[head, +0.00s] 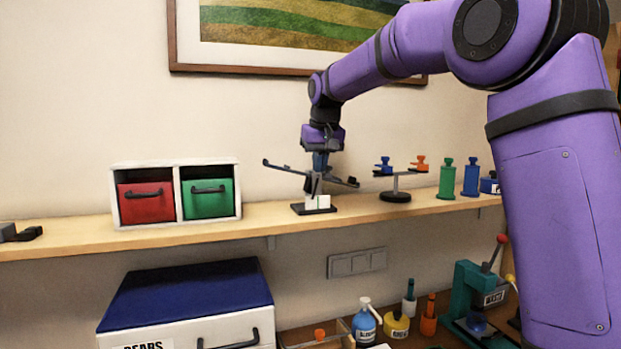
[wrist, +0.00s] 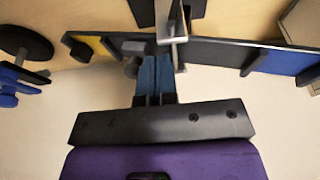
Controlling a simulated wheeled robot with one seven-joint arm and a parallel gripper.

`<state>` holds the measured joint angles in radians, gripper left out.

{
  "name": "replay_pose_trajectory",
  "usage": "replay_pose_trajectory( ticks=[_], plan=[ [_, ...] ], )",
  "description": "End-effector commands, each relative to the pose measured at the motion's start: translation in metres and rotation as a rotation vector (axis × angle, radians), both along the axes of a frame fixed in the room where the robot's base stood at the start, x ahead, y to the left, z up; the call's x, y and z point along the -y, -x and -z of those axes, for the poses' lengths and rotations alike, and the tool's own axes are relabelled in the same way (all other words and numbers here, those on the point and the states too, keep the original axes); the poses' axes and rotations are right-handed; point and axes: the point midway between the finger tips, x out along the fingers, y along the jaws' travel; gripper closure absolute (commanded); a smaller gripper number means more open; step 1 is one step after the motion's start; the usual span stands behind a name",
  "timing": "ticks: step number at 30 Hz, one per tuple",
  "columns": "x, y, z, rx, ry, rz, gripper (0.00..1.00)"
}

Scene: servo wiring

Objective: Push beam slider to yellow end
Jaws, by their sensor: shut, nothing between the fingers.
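The beam device (head: 318,203) stands on the shelf, its dark beam tilted with the left end higher in the head view. In the wrist view the beam (wrist: 215,52) has a yellow patch (wrist: 96,45) to the left and a blue patch (wrist: 285,61) to the right. A grey knob-like part (wrist: 132,58), possibly the slider, sits between the yellow patch and the central bracket. My gripper (wrist: 155,62) is shut and empty, its blue fingertips at the beam just right of this part. I cannot tell whether they touch. It also shows above the beam in the head view (head: 320,167).
A small balance (head: 394,196) with blue and orange weights stands right of the device. Beyond it are green (head: 447,180) and blue (head: 471,178) posts. A white cabinet (head: 176,170) with red and green drawers stands left. Shelf between cabinet and device is clear.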

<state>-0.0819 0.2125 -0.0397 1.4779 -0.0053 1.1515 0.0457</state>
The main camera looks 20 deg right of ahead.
Motion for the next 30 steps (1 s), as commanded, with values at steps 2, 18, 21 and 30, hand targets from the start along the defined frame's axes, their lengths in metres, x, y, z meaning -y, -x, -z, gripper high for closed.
replay_pose_trajectory(
  ticks=[2,18,21,30],
  plan=[
    [0.001,0.0,0.0,0.0,0.0,0.001,1.0],
    [0.003,0.0,-0.005,0.001,0.0,0.0,1.0],
    [0.002,0.0,-0.01,0.0,0.0,0.0,1.0],
    [-0.001,0.0,-0.025,0.001,0.0,0.0,1.0]
  ],
)
